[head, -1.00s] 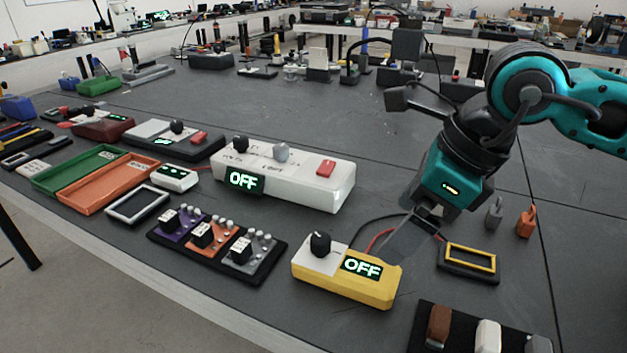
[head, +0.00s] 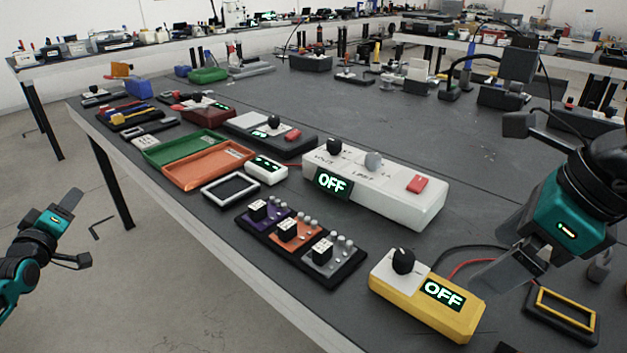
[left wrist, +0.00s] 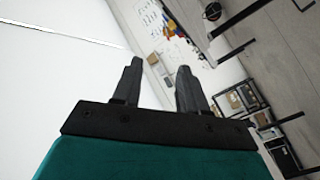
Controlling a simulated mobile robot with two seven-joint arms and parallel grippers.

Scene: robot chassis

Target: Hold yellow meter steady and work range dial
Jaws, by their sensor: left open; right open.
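The yellow meter (head: 425,308) lies on the dark table near its front edge, with its display reading OFF. Its black range dial (head: 403,261) sits on the pale panel at its left end. My right gripper (head: 490,280) is open at the meter's right end, its finger close beside the body; I cannot tell whether it touches. My left gripper (head: 66,203) is off the table at the far left, well away from the meter. In the left wrist view its two fingers (left wrist: 157,88) stand apart with nothing between them.
A white power supply (head: 375,190) reading OFF stands behind the meter. A board with purple, orange and grey modules (head: 300,246) lies left of the meter. A yellow-rimmed frame (head: 565,312) lies to its right. Green (head: 180,143) and orange trays (head: 207,168) lie further left.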

